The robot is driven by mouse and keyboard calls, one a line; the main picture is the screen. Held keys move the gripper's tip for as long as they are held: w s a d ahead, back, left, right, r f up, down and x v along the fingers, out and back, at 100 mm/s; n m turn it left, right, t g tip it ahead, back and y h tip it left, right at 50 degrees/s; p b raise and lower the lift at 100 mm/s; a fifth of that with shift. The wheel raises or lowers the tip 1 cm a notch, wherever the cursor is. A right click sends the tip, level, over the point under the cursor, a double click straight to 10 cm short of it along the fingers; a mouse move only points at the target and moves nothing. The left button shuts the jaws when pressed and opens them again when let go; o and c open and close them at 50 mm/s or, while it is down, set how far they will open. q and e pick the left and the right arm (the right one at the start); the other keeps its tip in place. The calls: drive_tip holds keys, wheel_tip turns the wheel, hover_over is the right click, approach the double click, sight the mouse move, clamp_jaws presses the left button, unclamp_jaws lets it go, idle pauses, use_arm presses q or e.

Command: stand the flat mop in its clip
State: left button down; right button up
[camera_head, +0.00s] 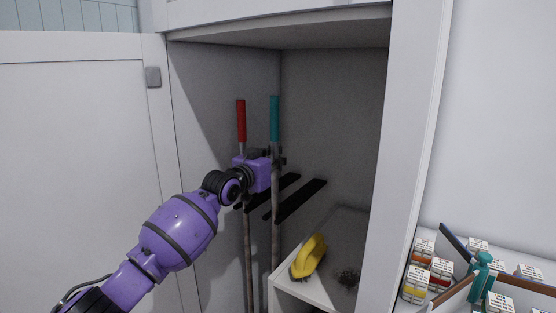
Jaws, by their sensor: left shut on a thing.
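Two long poles stand upright inside the open cabinet, one with a red grip (241,121) and one with a teal grip (275,118). My left gripper (277,156) is shut on the teal-gripped pole just below its grip. The red-gripped pole is just left of it, partly hidden behind my gripper. Two dark bars (302,200) slant across the cabinet's inside near the poles; I cannot tell whether either pole sits in a clip. The lower ends of both poles are out of view, so I cannot see a mop head. My right gripper is not in view.
A yellow-handled brush (309,256) lies on a low white shelf (300,297) right of the poles. The cabinet door (75,150) stands open at left. Several small labelled boxes (415,284) and a teal piece with brown bars (482,271) are at lower right.

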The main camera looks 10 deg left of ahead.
use_arm(q)
drive_tip(key=shift+f, duration=0.7)
idle(0.7)
drive_tip(key=c, duration=1.7)
unclamp_jaws()
drive_tip(key=shift+o, duration=0.6)
drive_tip(key=shift+f, duration=0.1)
drive_tip(key=v, duration=1.2)
